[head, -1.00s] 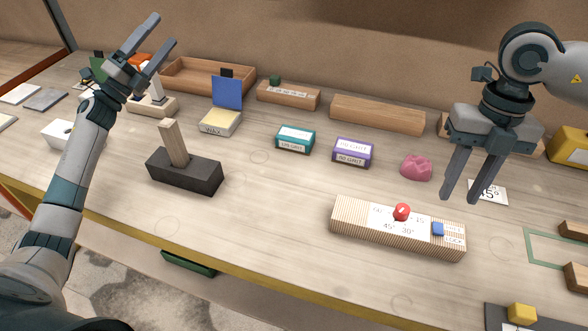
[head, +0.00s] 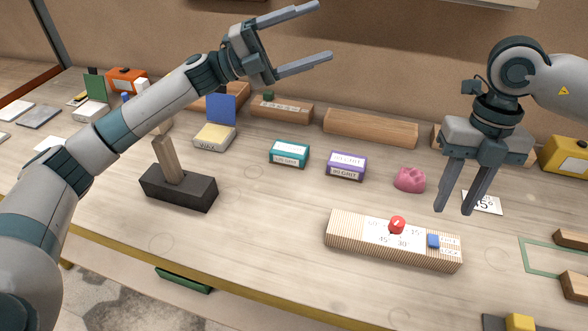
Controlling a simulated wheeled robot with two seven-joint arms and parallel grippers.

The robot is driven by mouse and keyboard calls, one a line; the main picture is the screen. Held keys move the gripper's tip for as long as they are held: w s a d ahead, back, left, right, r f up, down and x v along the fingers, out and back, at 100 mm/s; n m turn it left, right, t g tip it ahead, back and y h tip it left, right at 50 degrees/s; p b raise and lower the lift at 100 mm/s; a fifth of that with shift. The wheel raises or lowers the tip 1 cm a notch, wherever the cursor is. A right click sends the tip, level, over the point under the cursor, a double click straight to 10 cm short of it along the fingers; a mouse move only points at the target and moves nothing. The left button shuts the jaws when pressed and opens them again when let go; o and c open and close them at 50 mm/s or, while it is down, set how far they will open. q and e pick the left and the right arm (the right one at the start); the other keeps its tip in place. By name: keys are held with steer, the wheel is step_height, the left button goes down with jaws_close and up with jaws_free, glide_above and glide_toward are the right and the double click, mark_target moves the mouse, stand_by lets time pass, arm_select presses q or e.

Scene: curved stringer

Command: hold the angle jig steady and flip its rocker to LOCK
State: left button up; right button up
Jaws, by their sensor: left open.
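The angle jig (head: 345,235) is a long striped wooden block on the bench, right of centre. Its white face carries angle numbers, a red knob (head: 397,225) and, at the right end, a blue rocker (head: 433,241) beside small printed labels. The labels are too small to read surely, so I cannot tell the rocker's position. My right gripper (head: 453,210) points down above and behind the jig's right end, apart from it, fingers slightly spread with nothing visible between them. My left gripper (head: 324,31) is open and empty, raised high over the back of the bench and pointing right.
A dark block with a wooden post (head: 178,188) stands left of the jig. Teal (head: 289,153) and purple (head: 346,165) grit boxes and a pink lump (head: 410,180) lie behind it. A 45° card (head: 484,202) lies behind right.

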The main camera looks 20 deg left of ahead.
mark_target(366, 233)
arm_select(q)
steer(key=s+d+f+n+g+y, duration=0.3)
steer(key=s+d+f+g, duration=0.3)
steer(key=s+d+f, duration=0.35)
steer(key=s+a+f+n+y, duration=0.1)
steer(key=s+a+f+n, duration=0.1)
steer(key=s+f+n, duration=0.1)
steer(key=s+a+f+n+y, duration=0.1)
steer(key=s+a+f+n, duration=0.1)
steer(key=f+n, duration=0.3)
steer(key=s+a+f+n+g+y, duration=0.1)
steer(key=s+a+f+n, duration=0.2)
steer(key=f, duration=0.5)
steer(key=shift+s+f+n+y, duration=0.35)
steer(key=shift+s+n+y, duration=0.1)
steer(key=shift+n, duration=0.25)
steer(key=x, duration=1.7)
steer(key=shift+s+d+r, duration=0.1)
steer(key=shift+s+d, duration=0.05)
steer(key=shift+d, duration=0.05)
